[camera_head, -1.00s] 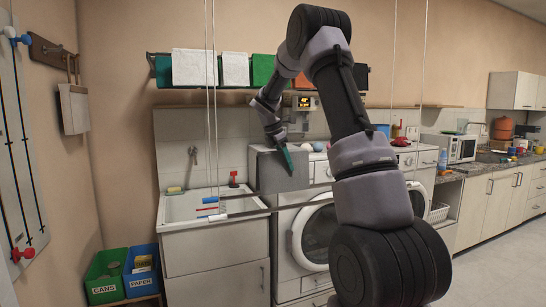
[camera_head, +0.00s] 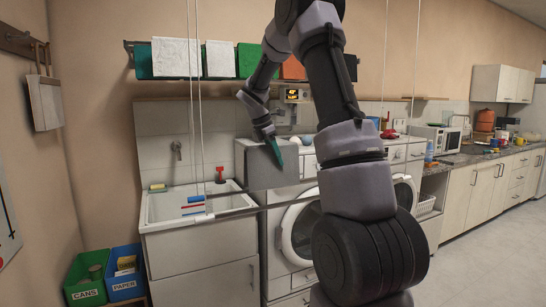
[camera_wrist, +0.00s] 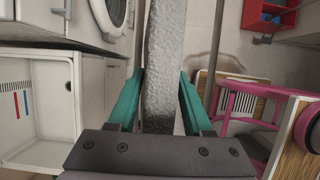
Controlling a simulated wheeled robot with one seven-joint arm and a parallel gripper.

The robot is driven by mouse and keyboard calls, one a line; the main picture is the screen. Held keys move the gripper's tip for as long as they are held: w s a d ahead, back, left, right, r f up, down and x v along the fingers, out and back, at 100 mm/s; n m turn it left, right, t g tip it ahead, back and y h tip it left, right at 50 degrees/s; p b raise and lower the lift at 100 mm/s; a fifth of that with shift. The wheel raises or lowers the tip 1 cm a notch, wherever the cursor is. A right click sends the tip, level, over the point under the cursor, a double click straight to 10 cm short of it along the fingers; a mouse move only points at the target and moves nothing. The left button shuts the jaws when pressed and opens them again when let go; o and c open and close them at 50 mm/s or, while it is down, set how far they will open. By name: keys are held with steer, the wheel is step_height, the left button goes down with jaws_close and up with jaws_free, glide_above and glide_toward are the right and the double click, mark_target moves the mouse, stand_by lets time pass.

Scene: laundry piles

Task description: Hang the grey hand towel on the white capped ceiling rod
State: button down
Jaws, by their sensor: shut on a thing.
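My gripper (camera_head: 272,146), with teal fingers, is shut on the grey hand towel (camera_head: 264,172). The towel hangs down from it in front of the washing machine area. In the wrist view the towel (camera_wrist: 164,50) is a grey textured strip running away between the teal fingers (camera_wrist: 161,76). The white capped rod (camera_head: 207,216) hangs low on cords in front of the sink and machines; its left end shows. The towel appears near the rods, but I cannot tell whether it touches one. A grey bar (camera_wrist: 221,45) lies right of the towel in the wrist view; I cannot tell which rod it is.
A sink (camera_head: 165,215) stands left, front-loading washing machines (camera_head: 304,232) behind. Floor at right is clear.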

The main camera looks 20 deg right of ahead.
steer(key=shift+s, duration=5.75)
steer(key=shift+d+f, duration=0.2)
steer(key=shift+f, duration=6.9)
steer(key=shift+c, duration=1.2)
jaws_free()
steer(key=v, duration=1.1)
